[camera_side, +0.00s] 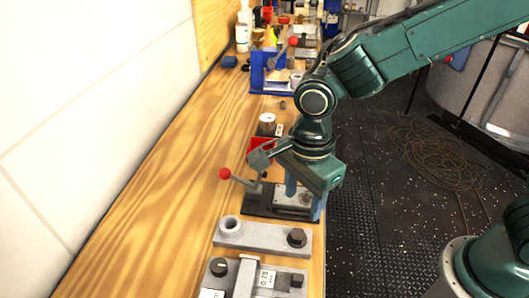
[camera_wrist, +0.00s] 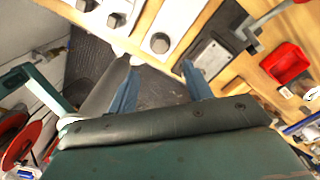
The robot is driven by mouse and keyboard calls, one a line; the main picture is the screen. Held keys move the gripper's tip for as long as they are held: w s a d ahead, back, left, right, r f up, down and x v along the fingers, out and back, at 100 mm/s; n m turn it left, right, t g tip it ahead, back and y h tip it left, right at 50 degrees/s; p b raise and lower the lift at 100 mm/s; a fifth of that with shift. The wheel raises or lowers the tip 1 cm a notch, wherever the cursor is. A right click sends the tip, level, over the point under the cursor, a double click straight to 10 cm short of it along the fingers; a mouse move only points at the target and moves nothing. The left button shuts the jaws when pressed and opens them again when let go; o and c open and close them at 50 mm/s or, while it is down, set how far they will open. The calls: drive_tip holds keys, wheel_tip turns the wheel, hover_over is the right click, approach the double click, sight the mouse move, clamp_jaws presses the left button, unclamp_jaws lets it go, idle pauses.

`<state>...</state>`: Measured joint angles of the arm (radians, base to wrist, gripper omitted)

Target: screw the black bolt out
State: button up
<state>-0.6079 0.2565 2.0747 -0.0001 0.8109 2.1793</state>
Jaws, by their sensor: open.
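A black hex-headed bolt (camera_side: 296,237) stands at the right end of a light grey plate (camera_side: 262,237), which has a raised ring at its left end. In the wrist view the bolt (camera_wrist: 160,43) shows just beyond the fingertips, on the plate (camera_wrist: 177,20). My gripper (camera_side: 304,204) has blue fingers and is open and empty. In the side view it hangs over the right end of the dark lever fixture, behind the bolt. In the wrist view my gripper (camera_wrist: 160,66) has its fingers spread on both sides below the bolt. The bolt's thread is hidden.
The dark fixture (camera_side: 262,208) has a red-knobbed lever (camera_side: 226,174). A nearer plate (camera_side: 238,285) carries more dark bolts and a label. A red bin (camera_side: 260,151) and blue vise-like fixture (camera_side: 257,74) stand behind. A wall borders the bench on the left.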

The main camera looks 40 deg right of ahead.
sight(298, 233)
wheel_tip(298, 233, down, 10)
drive_tip(key=shift+f, duration=0.15)
idle(0.4)
drive_tip(key=c, duration=1)
